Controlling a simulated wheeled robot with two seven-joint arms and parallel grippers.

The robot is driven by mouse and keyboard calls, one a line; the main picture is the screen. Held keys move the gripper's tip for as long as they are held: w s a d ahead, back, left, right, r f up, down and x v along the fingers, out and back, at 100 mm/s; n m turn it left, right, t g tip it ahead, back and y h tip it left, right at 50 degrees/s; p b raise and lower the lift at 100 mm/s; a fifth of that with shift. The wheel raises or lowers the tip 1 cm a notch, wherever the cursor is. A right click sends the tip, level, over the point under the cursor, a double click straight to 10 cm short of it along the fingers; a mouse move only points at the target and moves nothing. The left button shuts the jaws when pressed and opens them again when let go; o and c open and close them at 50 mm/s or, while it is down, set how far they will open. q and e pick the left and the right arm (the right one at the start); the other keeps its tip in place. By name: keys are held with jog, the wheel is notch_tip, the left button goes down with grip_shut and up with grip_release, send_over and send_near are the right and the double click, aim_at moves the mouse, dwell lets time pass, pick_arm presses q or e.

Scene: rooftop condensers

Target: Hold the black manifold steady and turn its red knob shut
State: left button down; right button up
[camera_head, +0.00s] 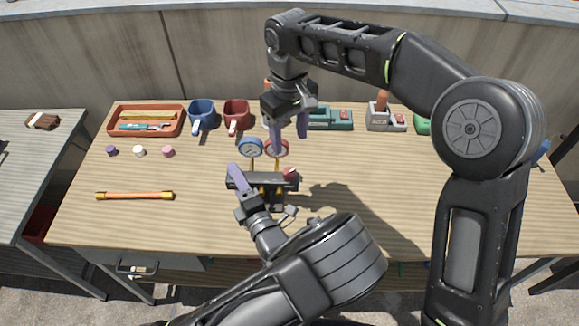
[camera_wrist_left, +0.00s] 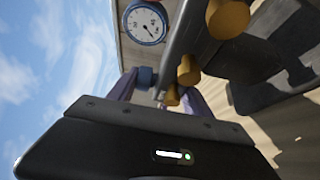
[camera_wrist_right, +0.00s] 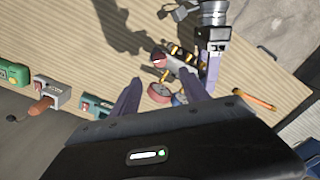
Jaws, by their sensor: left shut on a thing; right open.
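The black manifold (camera_head: 262,182) stands near the middle of the table, with a blue gauge (camera_head: 250,147) and a red gauge (camera_head: 277,147) behind its bar. Its red knob (camera_head: 291,174) is at the right end; it also shows in the right wrist view (camera_wrist_right: 158,60). My left gripper (camera_head: 236,174) is shut on the manifold near its left end. The left wrist view shows the bar (camera_wrist_left: 195,38) and brass fittings (camera_wrist_left: 189,70) close up; the exact contact is partly hidden. My right gripper (camera_head: 290,140) is open and empty, above and behind the red knob, apart from it.
Small caps (camera_head: 139,151) and an orange-ended rod (camera_head: 135,196) lie at left. Grey-green devices (camera_head: 340,118) line the back right. The table right of the manifold is clear.

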aim_at(290, 171)
notch_tip(290, 171, down, 12)
jog(key=shift+r, duration=0.15)
dwell(0.3)
grip_shut()
dwell(0.5)
